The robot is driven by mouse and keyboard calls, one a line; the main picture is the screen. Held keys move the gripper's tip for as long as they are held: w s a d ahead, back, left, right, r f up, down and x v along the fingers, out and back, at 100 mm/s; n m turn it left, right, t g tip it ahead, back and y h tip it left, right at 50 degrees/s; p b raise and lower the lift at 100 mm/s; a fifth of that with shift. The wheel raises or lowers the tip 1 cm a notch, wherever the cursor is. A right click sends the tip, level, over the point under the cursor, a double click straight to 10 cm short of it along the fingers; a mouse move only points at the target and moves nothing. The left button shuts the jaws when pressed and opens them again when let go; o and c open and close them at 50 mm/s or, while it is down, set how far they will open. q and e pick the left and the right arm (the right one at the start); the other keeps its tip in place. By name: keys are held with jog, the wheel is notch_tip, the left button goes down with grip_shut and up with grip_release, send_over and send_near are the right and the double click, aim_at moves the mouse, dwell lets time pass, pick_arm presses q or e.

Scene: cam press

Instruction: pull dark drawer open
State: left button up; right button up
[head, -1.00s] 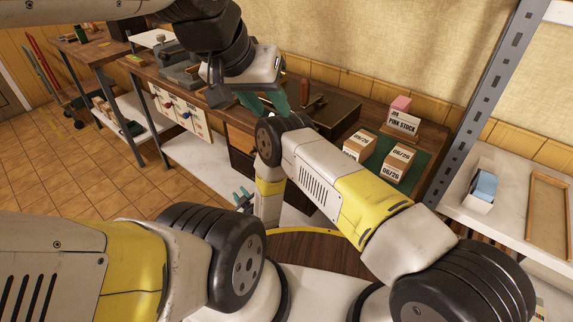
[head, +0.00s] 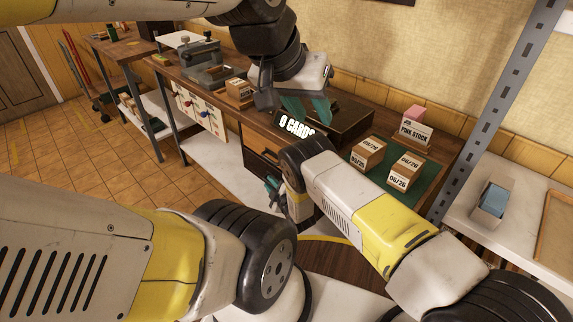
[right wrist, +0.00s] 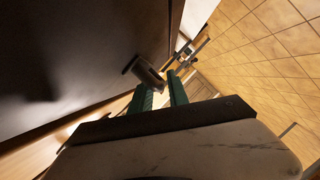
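The dark drawer (head: 257,166) is the dark front under an orange wooden drawer (head: 264,143) in the workbench; my right arm partly covers it in the head view. Its dark front (right wrist: 75,55) fills the left of the right wrist view, with a grey rounded handle (right wrist: 147,75) standing out from it. My right gripper (head: 273,192) is low beside the drawer. In the right wrist view its green fingers (right wrist: 160,92) are apart and empty, tips close to the handle; I cannot tell whether they touch it. My left gripper (head: 307,109) is open above the bench top.
A "0 CARDS" sign (head: 295,127) and a dark box (head: 348,116) are by my left gripper. Labelled boxes (head: 405,171) stand on a green mat (head: 427,180) to the right. A grey metal post (head: 505,105) and pale shelf (head: 520,205) bound the right side.

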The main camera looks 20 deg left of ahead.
jog(key=shift+w+a+f, duration=0.1)
jog(key=shift+w+a, duration=0.1)
grip_shut()
dwell(1.4)
